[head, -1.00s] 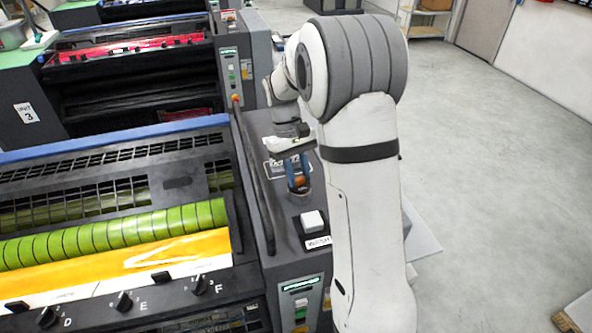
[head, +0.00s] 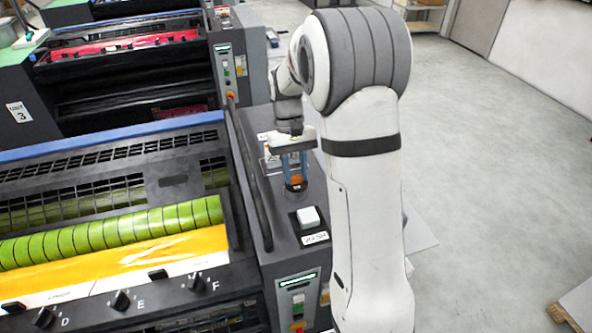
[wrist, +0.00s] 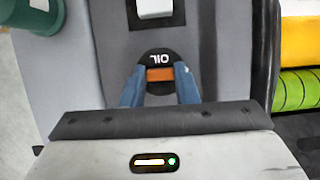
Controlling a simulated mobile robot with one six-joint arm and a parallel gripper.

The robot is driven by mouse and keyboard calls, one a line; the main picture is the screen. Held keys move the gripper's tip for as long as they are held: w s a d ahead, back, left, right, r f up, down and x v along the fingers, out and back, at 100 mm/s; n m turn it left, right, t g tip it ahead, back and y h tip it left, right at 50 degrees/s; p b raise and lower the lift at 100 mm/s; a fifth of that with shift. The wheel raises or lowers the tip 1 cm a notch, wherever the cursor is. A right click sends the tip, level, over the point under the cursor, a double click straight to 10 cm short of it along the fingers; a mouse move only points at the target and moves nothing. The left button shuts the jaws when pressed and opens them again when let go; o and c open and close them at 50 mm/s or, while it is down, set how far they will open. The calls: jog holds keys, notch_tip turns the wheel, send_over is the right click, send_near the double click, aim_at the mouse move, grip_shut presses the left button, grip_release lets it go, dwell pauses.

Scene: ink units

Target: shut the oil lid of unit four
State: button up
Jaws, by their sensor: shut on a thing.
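The oil lid (wrist: 160,60) is a round black cap with white "OIL" lettering and an orange bar across it. In the wrist view, the bar lies level between the two blue fingers of my gripper (wrist: 160,74). My gripper is shut on this bar. In the head view, my gripper (head: 295,178) points down at the lid (head: 295,187) on the unit's dark side top. The fingers partly hide the lid there. Whether the lid sits fully down I cannot tell.
A white push button (head: 308,217) stands on the same side top, nearer the camera, and also shows in the wrist view (wrist: 155,8). A dark rail (head: 250,185) runs along the left, beside green rollers (head: 110,228). Open floor lies right.

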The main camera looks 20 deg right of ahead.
jog(key=o, duration=1)
jog(key=b+v, duration=0.1)
jog(key=v, duration=0.6)
jog(key=shift+w+r, duration=0.2)
jog(key=shift+r, duration=0.15)
jog(key=s+a+t, duration=0.2)
jog(key=s+t, duration=0.5)
jog(key=s, duration=1.6)
jog(key=shift+a+r+t, duration=0.35)
jog(key=shift+t, duration=0.05)
